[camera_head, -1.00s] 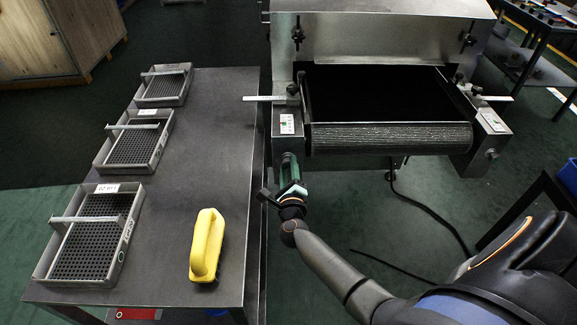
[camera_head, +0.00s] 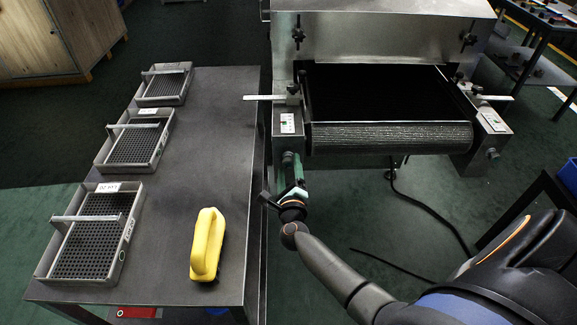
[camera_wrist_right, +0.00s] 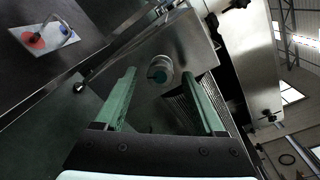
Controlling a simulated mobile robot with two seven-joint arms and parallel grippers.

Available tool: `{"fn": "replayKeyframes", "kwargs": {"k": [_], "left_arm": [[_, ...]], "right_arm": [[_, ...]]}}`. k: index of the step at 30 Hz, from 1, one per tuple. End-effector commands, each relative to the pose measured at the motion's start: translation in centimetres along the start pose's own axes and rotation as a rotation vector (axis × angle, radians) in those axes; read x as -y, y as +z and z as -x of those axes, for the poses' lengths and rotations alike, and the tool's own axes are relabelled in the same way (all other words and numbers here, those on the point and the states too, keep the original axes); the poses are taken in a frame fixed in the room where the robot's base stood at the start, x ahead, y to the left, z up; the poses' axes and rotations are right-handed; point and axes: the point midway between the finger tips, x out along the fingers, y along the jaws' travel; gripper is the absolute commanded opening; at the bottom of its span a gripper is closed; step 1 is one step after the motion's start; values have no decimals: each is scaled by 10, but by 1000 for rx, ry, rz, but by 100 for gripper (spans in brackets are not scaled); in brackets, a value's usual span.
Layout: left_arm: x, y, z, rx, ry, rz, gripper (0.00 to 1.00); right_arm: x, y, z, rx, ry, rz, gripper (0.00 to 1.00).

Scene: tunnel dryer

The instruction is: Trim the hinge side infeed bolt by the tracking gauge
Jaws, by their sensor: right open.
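The tunnel dryer's belt roller (camera_head: 390,138) faces me, with a steel bracket at each end. My right gripper (camera_head: 291,160) is at the front of the left bracket (camera_head: 287,145). In the right wrist view its two green fingers (camera_wrist_right: 160,78) are apart, on either side of a round bolt head (camera_wrist_right: 159,71) with a dark socket; contact cannot be told. That bolt is hidden in the head view. A bolt knob (camera_head: 492,153) shows on the right bracket. Small marked plates, perhaps gauges, lie on the left bracket (camera_head: 287,123) and right bracket (camera_head: 493,120). My left gripper is out of view.
A grey table (camera_head: 215,130) on the left holds three perforated trays, the nearest (camera_head: 128,225) at the front, and a yellow handled block (camera_head: 207,245). A black cable (camera_head: 425,207) lies on the floor below the dryer. A dark-framed table (camera_head: 540,60) stands back right.

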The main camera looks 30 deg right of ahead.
Motion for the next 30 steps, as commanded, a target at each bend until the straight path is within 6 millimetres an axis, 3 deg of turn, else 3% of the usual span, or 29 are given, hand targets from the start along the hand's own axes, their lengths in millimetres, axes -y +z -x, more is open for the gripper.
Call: {"fn": "replayKeyframes", "kwargs": {"k": [5,15,21,30], "left_arm": [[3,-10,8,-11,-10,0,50],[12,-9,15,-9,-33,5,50],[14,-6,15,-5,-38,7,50],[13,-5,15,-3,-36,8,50]], "right_arm": [[1,1,36,-2,5,0,71],[0,1,101,-1,3,-1,71],[0,1,116,0,2,0,71],[0,1,116,0,1,0,71]]}}
